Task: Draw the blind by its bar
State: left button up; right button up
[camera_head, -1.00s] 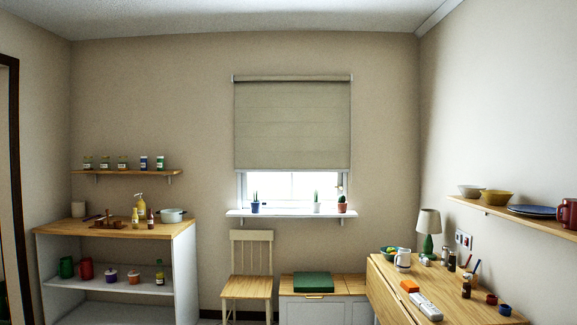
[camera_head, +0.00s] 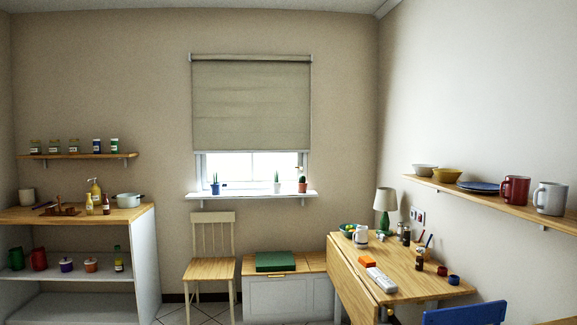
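The blind (camera_head: 251,103) is a grey-green fabric shade hanging on the window in the back wall. It covers most of the window, and a bright strip of glass (camera_head: 250,166) shows below it. Its lower edge, where the bar (camera_head: 251,151) runs, is level and sits a little above the sill (camera_head: 250,195). Neither of my grippers is in view, and nothing touches the blind.
Potted plants (camera_head: 302,184) stand on the sill. A wooden chair (camera_head: 209,255) and a low chest (camera_head: 286,291) stand below the window. A drop-leaf table (camera_head: 350,277) is at right, a shelf unit (camera_head: 145,262) at left. A blue chair back (camera_head: 464,314) shows at the lower right.

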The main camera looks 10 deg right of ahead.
aim_at(233, 142)
jog(key=i, duration=2.25)
jog(key=l+z, duration=0.05)
jog(key=l, duration=0.05)
